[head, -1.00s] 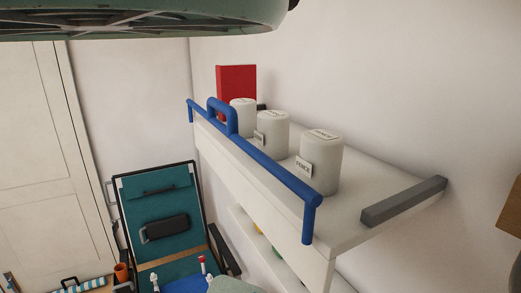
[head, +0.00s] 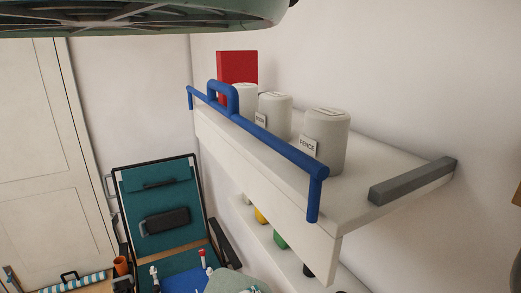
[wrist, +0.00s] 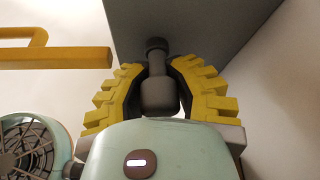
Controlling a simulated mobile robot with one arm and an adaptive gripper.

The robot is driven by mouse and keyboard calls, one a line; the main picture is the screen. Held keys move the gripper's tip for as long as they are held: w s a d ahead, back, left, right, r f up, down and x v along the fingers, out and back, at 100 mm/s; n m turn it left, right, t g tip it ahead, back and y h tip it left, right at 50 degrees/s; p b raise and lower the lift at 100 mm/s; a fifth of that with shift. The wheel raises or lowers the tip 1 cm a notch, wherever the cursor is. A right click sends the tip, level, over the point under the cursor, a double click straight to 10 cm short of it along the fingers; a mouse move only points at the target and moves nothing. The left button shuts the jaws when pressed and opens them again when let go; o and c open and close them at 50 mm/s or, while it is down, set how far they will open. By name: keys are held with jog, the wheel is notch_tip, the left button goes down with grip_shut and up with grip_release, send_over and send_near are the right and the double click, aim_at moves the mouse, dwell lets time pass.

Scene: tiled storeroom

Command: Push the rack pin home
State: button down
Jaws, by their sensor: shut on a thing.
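In the wrist view, a dark grey pin (wrist: 158,93) with a wide rounded lower body and a narrower ribbed top stands upright between the yellow fingers of my gripper (wrist: 156,75). The fingers are shut on it, one on each side. Its top meets or overlaps the edge of a dark grey panel (wrist: 205,35). I cannot tell how deep it sits there. My gripper and the pin do not show in the head view.
A yellow bar (wrist: 55,57) runs left of my gripper in the wrist view. The head view shows a white shelf (head: 365,168) with a blue rail (head: 265,137), white canisters (head: 325,140), a red box (head: 237,75) and a grey end bar (head: 412,181). A teal chair (head: 160,185) stands lower left.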

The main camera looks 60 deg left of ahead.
jog(key=shift+s+f+b, duration=0.25)
jog(key=shift+f+b, duration=0.05)
jog(key=shift+b, duration=0.25)
jog(key=shift+a+r+b, duration=0.1)
jog(key=shift+a+b, duration=0.1)
jog(key=shift+b, duration=0.2)
jog(key=shift+w+a+r+b, duration=0.1)
jog(key=shift+a+r+b, duration=0.05)
jog(key=shift+b, duration=0.2)
jog(key=c, duration=0.7)
grip_release()
jog(key=shift+w, duration=0.15)
jog(key=shift+v, duration=6.05)
